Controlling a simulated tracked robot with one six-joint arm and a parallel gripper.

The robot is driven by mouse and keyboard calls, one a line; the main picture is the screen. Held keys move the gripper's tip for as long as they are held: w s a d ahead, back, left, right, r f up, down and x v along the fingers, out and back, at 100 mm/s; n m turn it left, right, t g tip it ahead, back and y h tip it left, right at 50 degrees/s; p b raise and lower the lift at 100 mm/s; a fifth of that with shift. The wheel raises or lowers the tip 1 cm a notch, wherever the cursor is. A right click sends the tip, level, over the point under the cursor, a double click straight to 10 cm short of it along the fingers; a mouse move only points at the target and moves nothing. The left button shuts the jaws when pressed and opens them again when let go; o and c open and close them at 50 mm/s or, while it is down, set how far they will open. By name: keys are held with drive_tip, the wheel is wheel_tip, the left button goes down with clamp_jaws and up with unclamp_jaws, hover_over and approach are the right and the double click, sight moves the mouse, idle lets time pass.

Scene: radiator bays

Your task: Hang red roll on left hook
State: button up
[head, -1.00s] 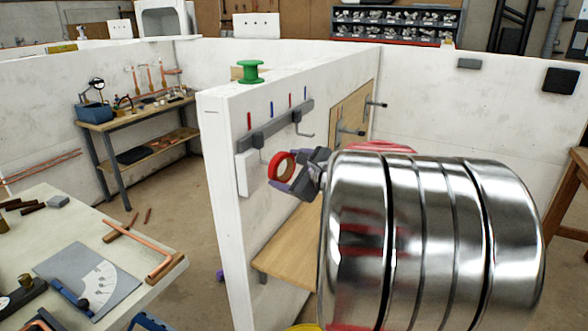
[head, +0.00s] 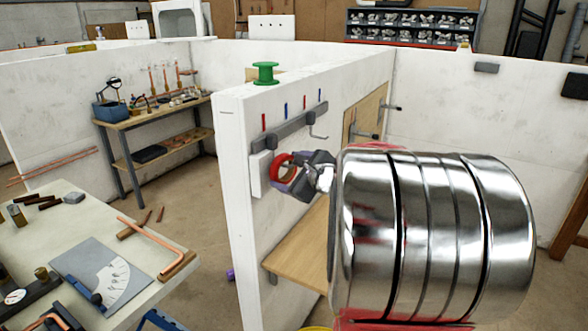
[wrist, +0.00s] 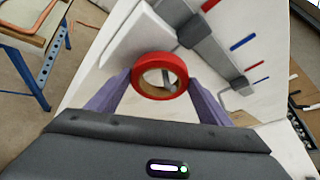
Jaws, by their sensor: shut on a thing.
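The red roll (head: 277,164) is a ring held upright by my gripper (head: 287,174). In the wrist view the roll (wrist: 160,58) sits between the purple fingertips of my gripper (wrist: 159,82), which are shut on its sides. The grey hook rail (head: 291,127) runs along the white wall. The left hook (head: 271,143) is just above and left of the roll, largely hidden. In the wrist view its grey stem (wrist: 167,76) shows through the roll's hole; I cannot tell whether it passes through. The right hook (head: 318,136) is bare.
A white box (head: 261,174) is on the wall beside the roll. A wooden shelf (head: 296,256) juts out below. A green spool (head: 265,74) stands on the wall's top. A workbench (head: 55,222) with tools and copper pipe stands at the left.

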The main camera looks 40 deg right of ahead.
drive_tip(key=shift+w+a+f, duration=0.1)
drive_tip(key=shift+w+f, duration=0.15)
drive_tip(key=shift+f, duration=0.25)
idle(0.4)
drive_tip(key=o, duration=1.2)
drive_tip(key=shift+c, duration=0.2)
drive_tip(key=v, duration=1.3)
drive_tip(key=shift+s, duration=0.4)
